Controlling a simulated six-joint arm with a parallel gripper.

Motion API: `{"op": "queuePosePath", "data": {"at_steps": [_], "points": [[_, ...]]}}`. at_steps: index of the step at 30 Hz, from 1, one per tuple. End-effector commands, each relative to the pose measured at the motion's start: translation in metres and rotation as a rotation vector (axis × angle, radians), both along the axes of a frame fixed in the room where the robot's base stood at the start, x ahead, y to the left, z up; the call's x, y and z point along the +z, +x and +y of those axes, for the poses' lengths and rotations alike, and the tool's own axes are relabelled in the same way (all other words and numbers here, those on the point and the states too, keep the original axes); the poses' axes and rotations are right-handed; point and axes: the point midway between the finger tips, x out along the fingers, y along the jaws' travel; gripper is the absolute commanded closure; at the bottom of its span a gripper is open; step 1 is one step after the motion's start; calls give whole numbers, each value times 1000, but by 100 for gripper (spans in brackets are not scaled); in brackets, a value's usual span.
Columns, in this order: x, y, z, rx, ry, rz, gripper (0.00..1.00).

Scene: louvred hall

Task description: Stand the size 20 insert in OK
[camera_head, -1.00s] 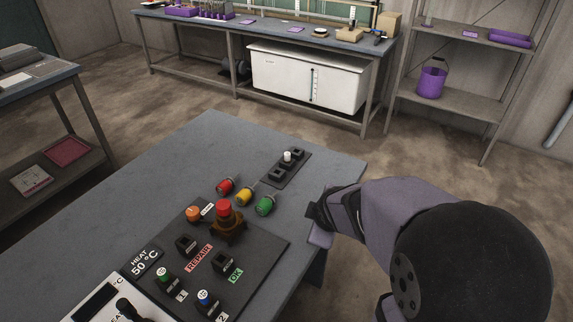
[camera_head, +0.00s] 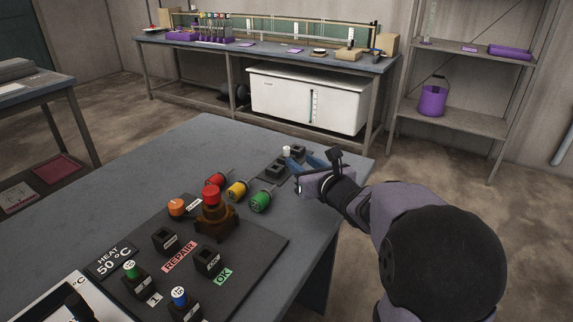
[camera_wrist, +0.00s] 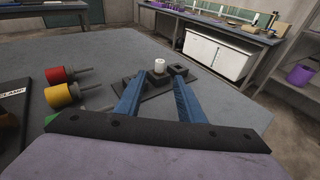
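A white insert (camera_head: 286,151) stands in the small black rack (camera_head: 268,181) at the table's far right; in the wrist view it (camera_wrist: 159,65) shows just beyond my fingertips. A green-topped insert (camera_head: 131,269) stands in socket 1 and a blue-topped insert (camera_head: 179,294) in socket 2. I cannot read their sizes clearly. The socket by the green OK label (camera_head: 223,276), the OK socket (camera_head: 207,262), looks empty. My gripper (camera_head: 308,160) is open beside the rack; its two blue fingers (camera_wrist: 160,80) are apart with nothing visibly held between them.
The socket by the REPAIR label (camera_head: 165,241) looks empty. Red (camera_head: 215,180), yellow (camera_head: 237,190) and green (camera_head: 260,201) plug-like pieces lie between panel and rack. A brown fixture with a red top (camera_head: 212,208) stands on the panel.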

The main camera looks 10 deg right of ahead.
Motion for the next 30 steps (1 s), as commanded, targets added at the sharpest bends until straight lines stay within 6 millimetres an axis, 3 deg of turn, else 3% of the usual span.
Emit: {"op": "queuePosePath", "data": {"at_steps": [14,30], "points": [[-3,11,2,18,-48,-14,65],[-19,69,11,19,-47,-15,65]]}}
